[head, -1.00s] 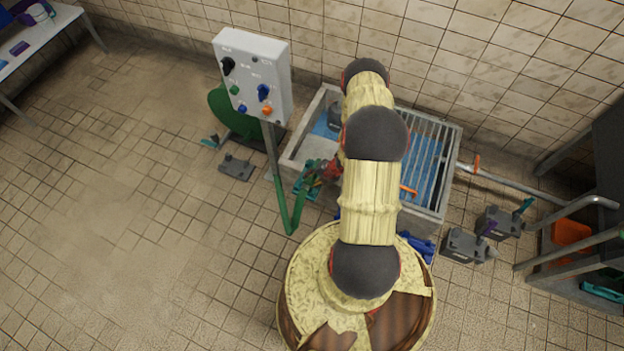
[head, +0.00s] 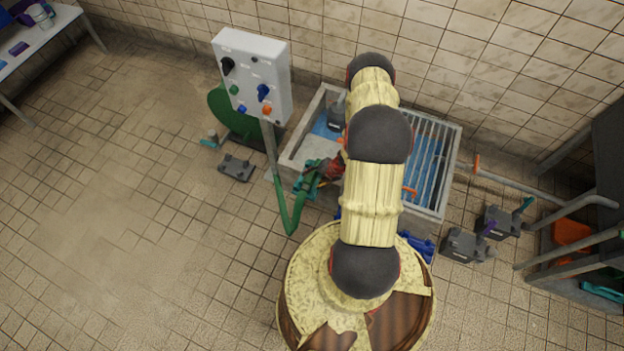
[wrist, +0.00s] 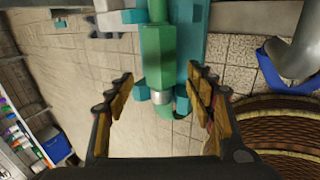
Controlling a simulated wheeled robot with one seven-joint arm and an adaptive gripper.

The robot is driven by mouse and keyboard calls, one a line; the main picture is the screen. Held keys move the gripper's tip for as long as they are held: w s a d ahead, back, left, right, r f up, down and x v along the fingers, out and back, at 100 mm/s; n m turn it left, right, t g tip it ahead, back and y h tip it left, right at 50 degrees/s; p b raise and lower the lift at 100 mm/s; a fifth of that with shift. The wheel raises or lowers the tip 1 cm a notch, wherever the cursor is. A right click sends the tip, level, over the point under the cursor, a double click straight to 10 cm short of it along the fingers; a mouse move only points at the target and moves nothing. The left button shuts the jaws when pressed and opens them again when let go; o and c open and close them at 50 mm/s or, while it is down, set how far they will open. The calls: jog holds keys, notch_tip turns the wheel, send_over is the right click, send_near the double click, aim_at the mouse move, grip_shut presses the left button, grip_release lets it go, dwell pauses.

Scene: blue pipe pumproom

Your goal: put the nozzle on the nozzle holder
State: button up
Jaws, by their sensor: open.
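The green nozzle (wrist: 158,55), with a grey collar at its lower end, stands along the middle of the wrist view. It lies against a teal holder (wrist: 191,40), with teal clips beside the collar; whether it is fully seated I cannot tell. My gripper (wrist: 160,85) is open, its yellowish finger pads to the left and right of the nozzle, with gaps on both sides. In the head view, my gripper (head: 335,167) is partly hidden by my arm, beside the teal holder (head: 311,180) at the basin's front left. The green hose (head: 288,210) loops up toward it.
A grey basin (head: 432,213) with a grating stands behind my arm. A control box (head: 252,75) on a post stands left of it, before a green reel (head: 222,105). Grey blocks (head: 463,246) and a shelf (head: 610,240) are at right. The floor at left is mostly clear.

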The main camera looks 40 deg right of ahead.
jog(key=v, duration=1)
dwell(0.3)
